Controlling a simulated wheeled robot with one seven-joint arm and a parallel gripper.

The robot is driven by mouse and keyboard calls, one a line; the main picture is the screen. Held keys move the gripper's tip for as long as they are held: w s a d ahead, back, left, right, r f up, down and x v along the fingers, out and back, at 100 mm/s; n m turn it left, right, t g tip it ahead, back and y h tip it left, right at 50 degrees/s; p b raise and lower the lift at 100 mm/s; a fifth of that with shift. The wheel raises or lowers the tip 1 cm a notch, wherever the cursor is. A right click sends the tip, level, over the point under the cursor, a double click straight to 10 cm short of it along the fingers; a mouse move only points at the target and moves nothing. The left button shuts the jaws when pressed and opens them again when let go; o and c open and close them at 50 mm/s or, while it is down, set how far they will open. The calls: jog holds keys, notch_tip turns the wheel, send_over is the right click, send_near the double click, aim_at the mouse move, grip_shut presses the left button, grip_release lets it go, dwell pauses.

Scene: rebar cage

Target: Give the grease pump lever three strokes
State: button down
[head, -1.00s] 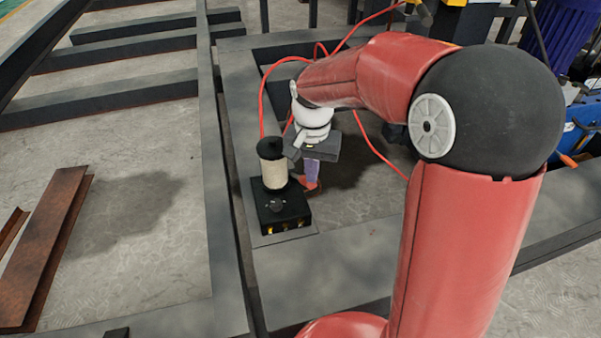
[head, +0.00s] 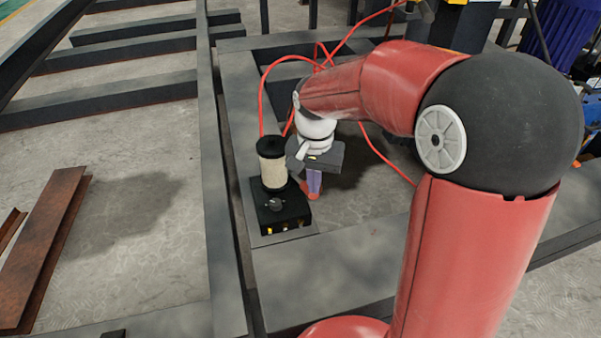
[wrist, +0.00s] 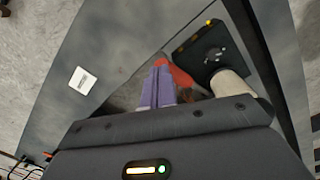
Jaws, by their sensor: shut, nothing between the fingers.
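The grease pump (head: 272,173) stands on the dark steel frame, with a cream cylinder, black cap and black base carrying a knob. Its base and knob also show at the upper right of the wrist view (wrist: 210,50). A red lever (wrist: 183,78) reaches from beside the base to my fingers; its red end (head: 313,196) shows just below them in the head view. My gripper (head: 314,184) is shut and empty, its purple fingers pointing down right of the pump. In the wrist view the fingers (wrist: 158,70) lie against or just over the lever; contact is unclear.
Dark frame beams (head: 222,220) surround the pump. Red hoses (head: 265,95) loop behind it and behind my arm. A rusty steel section (head: 45,250) lies on the floor at left. A white label (wrist: 82,80) is on a beam. Open floor shows right of the pump.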

jog(key=shift+s+d+f+b, duration=0.1)
jog(key=shift+s+f+b, duration=0.35)
jog(key=shift+f, duration=0.25)
jog(key=shift+s+f+b, duration=0.3)
jog(key=shift+f+b, duration=0.1)
jog(key=shift+f, duration=0.15)
jog(key=shift+s+d+f+b, duration=0.15)
jog(key=shift+s+f+b, duration=0.15)
jog(key=shift+f+b, duration=0.2)
dwell(0.3)
